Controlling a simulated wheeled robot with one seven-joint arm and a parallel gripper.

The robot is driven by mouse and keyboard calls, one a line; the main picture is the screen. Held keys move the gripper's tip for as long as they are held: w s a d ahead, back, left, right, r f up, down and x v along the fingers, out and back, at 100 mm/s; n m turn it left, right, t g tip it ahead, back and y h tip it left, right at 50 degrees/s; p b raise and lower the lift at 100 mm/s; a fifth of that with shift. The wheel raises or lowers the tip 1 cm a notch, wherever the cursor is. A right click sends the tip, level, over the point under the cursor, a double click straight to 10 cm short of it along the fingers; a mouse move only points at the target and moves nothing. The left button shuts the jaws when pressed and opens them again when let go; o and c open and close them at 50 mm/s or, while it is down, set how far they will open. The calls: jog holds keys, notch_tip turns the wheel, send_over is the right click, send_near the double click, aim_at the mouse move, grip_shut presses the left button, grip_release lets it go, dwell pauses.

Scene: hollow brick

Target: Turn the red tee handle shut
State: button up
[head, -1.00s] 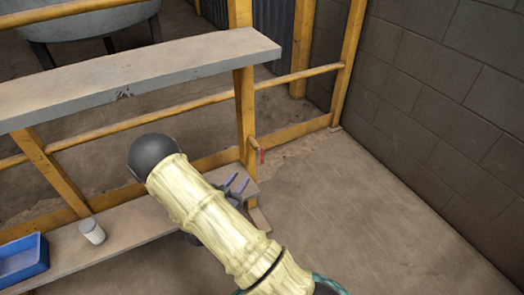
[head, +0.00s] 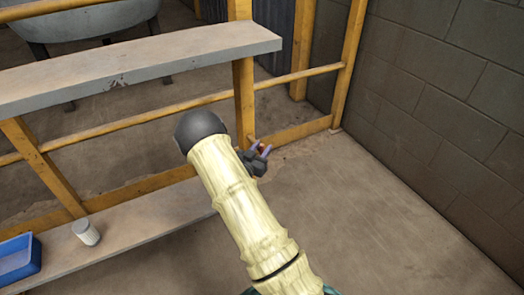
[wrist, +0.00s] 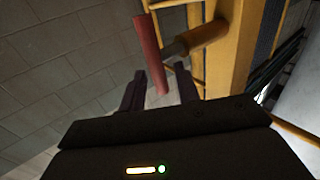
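The red tee handle (wrist: 150,52) shows in the wrist view as a red bar on a short dark stem. The stem joins an orange-brown cylinder (wrist: 209,34) at the yellow post (wrist: 226,60). The bar runs nearly upright, slightly tilted. My gripper (wrist: 158,82) is open, and the bar's lower end appears between its two fingers with gaps on both sides. I cannot tell how deep it sits. In the head view my gripper (head: 263,151) is at the foot of the yellow post, and only a bit of red shows there; the rest is hidden by the fingers.
A grey shelf board (head: 150,62) spans the yellow frame above my arm. A lower board (head: 140,225) holds a white cup (head: 86,232) and a blue bin (head: 19,259). A block wall (head: 450,100) stands at right. The floor between is clear.

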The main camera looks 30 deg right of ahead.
jog(key=shift+w+d, duration=0.25)
grip_shut()
